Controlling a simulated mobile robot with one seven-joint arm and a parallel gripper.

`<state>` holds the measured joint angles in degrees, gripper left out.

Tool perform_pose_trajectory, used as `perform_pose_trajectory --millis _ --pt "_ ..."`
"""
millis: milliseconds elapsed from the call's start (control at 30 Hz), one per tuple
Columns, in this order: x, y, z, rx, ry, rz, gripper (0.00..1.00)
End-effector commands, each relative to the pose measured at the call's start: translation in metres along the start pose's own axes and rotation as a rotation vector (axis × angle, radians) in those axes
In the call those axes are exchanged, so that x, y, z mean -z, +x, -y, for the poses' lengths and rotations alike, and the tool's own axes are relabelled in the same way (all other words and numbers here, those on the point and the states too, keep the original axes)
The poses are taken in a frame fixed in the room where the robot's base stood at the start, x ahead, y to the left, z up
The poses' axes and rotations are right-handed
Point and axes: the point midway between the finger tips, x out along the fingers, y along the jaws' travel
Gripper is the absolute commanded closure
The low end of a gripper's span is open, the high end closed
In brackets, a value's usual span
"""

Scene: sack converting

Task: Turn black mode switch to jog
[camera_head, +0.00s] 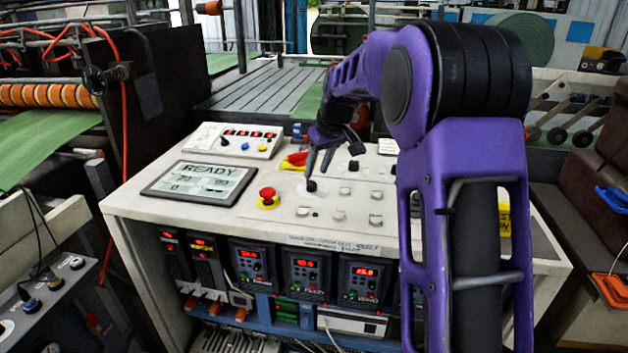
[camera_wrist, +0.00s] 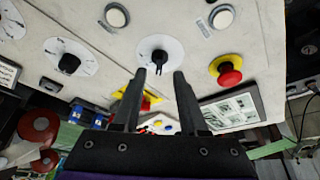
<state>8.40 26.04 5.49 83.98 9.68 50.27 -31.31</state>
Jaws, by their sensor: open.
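One black switch (camera_head: 311,186) stands close to my gripper (camera_head: 317,171). In the wrist view this black switch (camera_wrist: 158,58) shows just beyond the open fingertips (camera_wrist: 160,73), roughly centred between them. The fingers point down at it; I cannot tell whether they touch it. The other black switch (camera_head: 353,166) is farther right, and it shows at the left in the wrist view (camera_wrist: 69,63). The dial markings are too small to read, so I cannot tell which switch sets the mode.
A red emergency stop (camera_head: 267,196) on a yellow base lies left of my gripper. Beyond it is a display (camera_head: 200,183) reading READY. White buttons (camera_head: 340,215) fill the panel's front part.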

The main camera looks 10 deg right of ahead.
Motion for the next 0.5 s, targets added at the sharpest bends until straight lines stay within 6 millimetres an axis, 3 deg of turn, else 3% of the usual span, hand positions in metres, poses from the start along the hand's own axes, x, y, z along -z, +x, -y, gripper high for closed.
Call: perform_pose_trajectory --millis 200,500 --pt "0.0 0.032 0.0 0.0 0.0 0.001 0.57" --pt "0.001 0.041 -0.001 -0.002 0.0 -0.002 0.57"
